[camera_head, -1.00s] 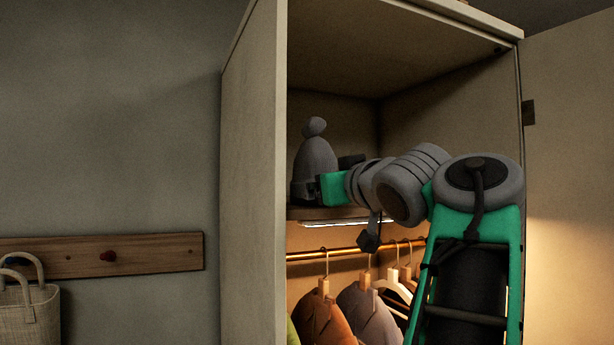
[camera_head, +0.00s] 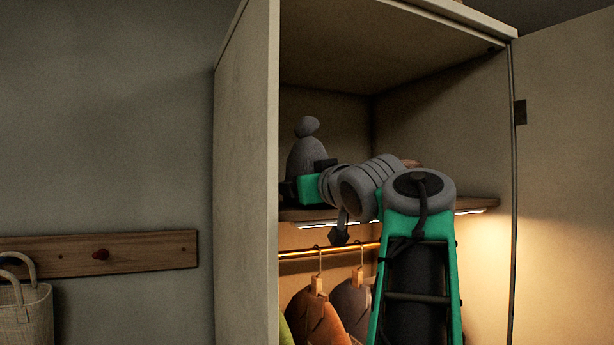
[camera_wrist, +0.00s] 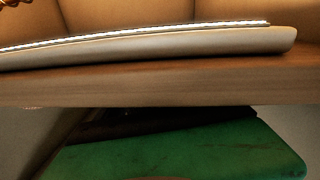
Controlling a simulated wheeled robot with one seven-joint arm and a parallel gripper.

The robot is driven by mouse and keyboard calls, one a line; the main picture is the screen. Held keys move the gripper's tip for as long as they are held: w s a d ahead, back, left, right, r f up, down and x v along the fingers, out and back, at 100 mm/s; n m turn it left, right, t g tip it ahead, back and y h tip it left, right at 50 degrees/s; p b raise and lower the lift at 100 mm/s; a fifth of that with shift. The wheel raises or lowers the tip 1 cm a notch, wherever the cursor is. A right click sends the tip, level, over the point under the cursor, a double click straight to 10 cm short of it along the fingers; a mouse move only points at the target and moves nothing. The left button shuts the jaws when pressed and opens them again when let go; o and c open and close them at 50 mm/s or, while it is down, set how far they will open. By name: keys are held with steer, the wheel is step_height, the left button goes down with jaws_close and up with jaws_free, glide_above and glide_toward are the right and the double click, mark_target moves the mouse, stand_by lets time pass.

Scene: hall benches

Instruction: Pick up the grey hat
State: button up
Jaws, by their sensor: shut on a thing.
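The grey knitted hat (camera_head: 307,155) with a round bobble on top stands upright at the left end of the cabinet's upper shelf (camera_head: 400,209), close to the left side wall. My gripper (camera_head: 289,192) is at the hat's lower part, coming from the right, and is shut on the hat. The gripper's green body covers the hat's brim, so I cannot tell whether the hat touches the shelf. The wrist view shows the shelf's edge with its light strip and a green part of my gripper, but no hat.
Below the shelf, a rail (camera_head: 335,250) carries hangers with brown and grey garments (camera_head: 317,318). The cabinet's left wall (camera_head: 245,200) is close beside the gripper. The open door (camera_head: 565,150) is at the right. A woven basket (camera_head: 25,315) and a peg board (camera_head: 150,251) are at the left.

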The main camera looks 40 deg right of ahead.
steer(key=c, duration=0.6)
steer(key=shift+c, duration=0.2)
